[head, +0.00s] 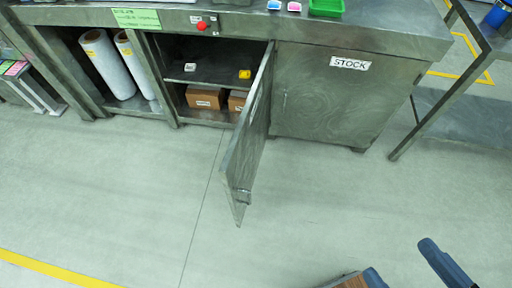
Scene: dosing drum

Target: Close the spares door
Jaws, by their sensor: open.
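The open cabinet door (250,135) stands swung out from the middle compartment, hinged on its right side next to the STOCK door. It sticks out toward me over the floor, seen nearly edge-on, so any label on it is hidden.
The open compartment (205,72) holds cardboard boxes (204,98) and a yellow item (245,74). The STOCK door (325,98) is shut. White rolls (107,62) stand at left. A metal table (465,115) is at right. The floor (130,190) in front is clear.

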